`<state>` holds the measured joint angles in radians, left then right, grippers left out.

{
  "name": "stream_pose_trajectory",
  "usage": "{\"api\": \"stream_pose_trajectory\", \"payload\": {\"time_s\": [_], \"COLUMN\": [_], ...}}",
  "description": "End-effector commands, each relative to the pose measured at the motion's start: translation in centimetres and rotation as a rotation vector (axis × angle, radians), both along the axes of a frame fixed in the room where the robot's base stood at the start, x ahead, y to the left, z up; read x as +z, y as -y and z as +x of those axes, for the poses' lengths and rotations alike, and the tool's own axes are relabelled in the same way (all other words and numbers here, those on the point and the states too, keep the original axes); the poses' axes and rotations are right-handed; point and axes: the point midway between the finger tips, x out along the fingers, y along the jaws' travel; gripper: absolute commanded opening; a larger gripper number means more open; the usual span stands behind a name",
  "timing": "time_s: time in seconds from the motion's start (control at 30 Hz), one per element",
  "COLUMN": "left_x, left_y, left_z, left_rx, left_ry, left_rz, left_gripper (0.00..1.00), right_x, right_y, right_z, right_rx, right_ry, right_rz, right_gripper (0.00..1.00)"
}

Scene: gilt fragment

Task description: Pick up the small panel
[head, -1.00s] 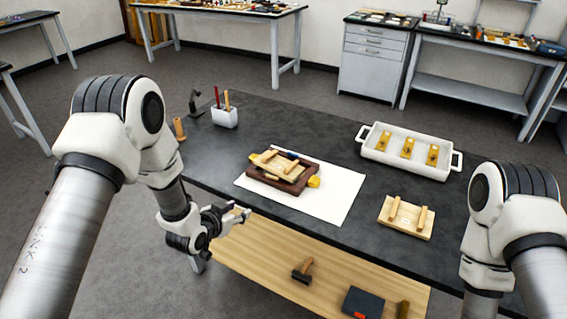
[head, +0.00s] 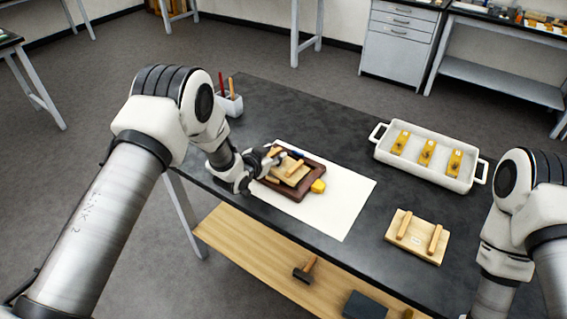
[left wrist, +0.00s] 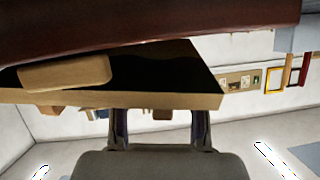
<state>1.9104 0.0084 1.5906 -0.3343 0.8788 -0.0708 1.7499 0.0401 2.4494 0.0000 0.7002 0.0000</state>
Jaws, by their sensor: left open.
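A small pale wooden panel (head: 291,174) with wooden battens lies on a dark red-brown frame (head: 318,170), over a white sheet (head: 340,205) on the black table. My left gripper (head: 272,158) is open at the left end of this panel, and partly covers it. In the left wrist view the panel's pale edge (left wrist: 70,97) crosses just ahead of the two fingers (left wrist: 160,125), with a batten (left wrist: 65,72) on its face and the frame (left wrist: 130,25) beyond. I cannot tell whether the fingers touch the panel. My right gripper is out of view.
A similar panel with two battens (head: 416,237) lies at the table's right. A white tray (head: 385,158) with yellow pieces stands behind it. A yellow piece (head: 318,186) sits at the frame's corner. A white pot (head: 228,104) with sticks stands at the back left.

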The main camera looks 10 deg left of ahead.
Motion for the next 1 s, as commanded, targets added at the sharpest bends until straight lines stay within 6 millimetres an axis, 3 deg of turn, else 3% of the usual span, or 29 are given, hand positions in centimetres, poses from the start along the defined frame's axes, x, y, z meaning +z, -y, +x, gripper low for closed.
{"api": "stream_pose_trajectory", "payload": {"time_s": [0.13,0.17,0.27,0.73,1.0], "left_x": [-0.1,-0.1,-0.1,0.1,2.7], "left_y": [0.0,0.0,0.0,0.0,0.0], "left_z": [-0.1,-0.1,-0.1,-0.1,0.0], "left_rx": [0.001,0.001,0.001,0.000,0.001], "left_ry": [-0.003,-0.003,-0.003,-0.004,0.000], "left_rz": [0.000,0.000,0.000,0.000,-0.001], "left_gripper": [0.44,0.37,0.01,0.00,0.00], "right_x": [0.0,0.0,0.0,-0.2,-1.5], "right_y": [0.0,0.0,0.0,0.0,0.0], "right_z": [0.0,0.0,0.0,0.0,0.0], "right_rx": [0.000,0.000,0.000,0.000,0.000], "right_ry": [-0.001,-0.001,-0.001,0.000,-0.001], "right_rz": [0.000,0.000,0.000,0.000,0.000], "right_gripper": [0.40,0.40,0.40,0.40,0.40]}}
